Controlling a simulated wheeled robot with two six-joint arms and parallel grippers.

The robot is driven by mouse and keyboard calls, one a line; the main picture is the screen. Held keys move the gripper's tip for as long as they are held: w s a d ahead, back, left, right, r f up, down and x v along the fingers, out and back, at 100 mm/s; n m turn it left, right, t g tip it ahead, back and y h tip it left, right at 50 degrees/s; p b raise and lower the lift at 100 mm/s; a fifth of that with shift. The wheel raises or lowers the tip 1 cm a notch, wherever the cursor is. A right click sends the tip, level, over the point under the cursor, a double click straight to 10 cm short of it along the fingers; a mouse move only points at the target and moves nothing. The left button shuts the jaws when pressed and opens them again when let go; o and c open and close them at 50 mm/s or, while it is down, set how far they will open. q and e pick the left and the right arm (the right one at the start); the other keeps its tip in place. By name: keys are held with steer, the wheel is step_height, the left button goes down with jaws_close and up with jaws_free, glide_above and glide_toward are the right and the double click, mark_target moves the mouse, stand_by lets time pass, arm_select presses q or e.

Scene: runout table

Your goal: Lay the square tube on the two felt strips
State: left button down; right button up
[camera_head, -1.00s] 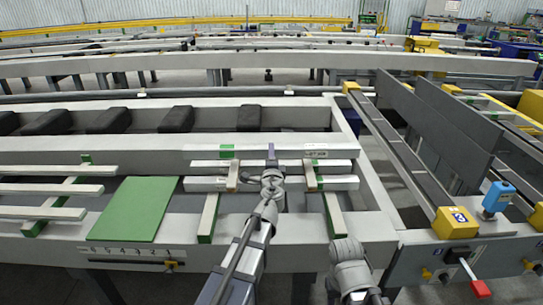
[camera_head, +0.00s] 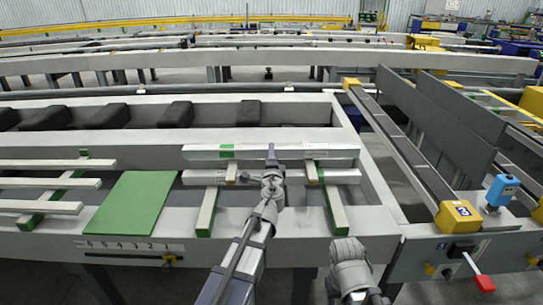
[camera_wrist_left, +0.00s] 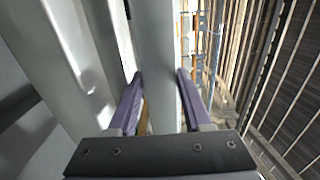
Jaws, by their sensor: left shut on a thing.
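The square tube (camera_head: 270,153) is a long pale bar lying left to right in the head view. My left gripper (camera_head: 271,158) is around its middle. In the left wrist view the purple fingers of this gripper (camera_wrist_left: 160,80) sit on either side of the pale tube (camera_wrist_left: 157,50). A gap shows between this tube and a second pale bar (camera_head: 325,177) in front of it. Tan strips show in the gap at left (camera_head: 231,173) and right (camera_head: 312,172), on two green-sided crossbars; I cannot tell for sure that these are the felt. My right gripper is not visible.
The crossbars (camera_head: 207,212) (camera_head: 336,210) run toward me. A green mat (camera_head: 133,203) lies left of them, with several pale bars beyond it. A yellow block (camera_head: 457,218) and a blue device (camera_head: 501,190) stand at right. My right arm is low at front.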

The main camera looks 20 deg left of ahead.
arm_select(q)
steer(key=shift+f+b, duration=0.35)
steer(key=shift+f, duration=0.1)
steer(key=shift+c, duration=1.2)
jaws_free()
steer(key=shift+s, duration=0.15)
steer(key=s+d+n+g+y+p, duration=0.2)
steer(key=s+n+g+p, duration=0.65)
steer(key=s, duration=0.55)
steer(key=s+d+f+n+g+h+p, duration=0.1)
steer(key=s+d+g+h+p, duration=0.2)
steer(key=s+d, duration=0.4)
steer(key=s+d+f+n+g+h+p, duration=0.1)
steer(key=s+d+g+p, duration=0.5)
steer(key=s, duration=0.7)
steer(key=shift+d+h+p, duration=0.6)
steer(key=shift+h+p, duration=0.3)
steer(key=shift+p, duration=0.15)
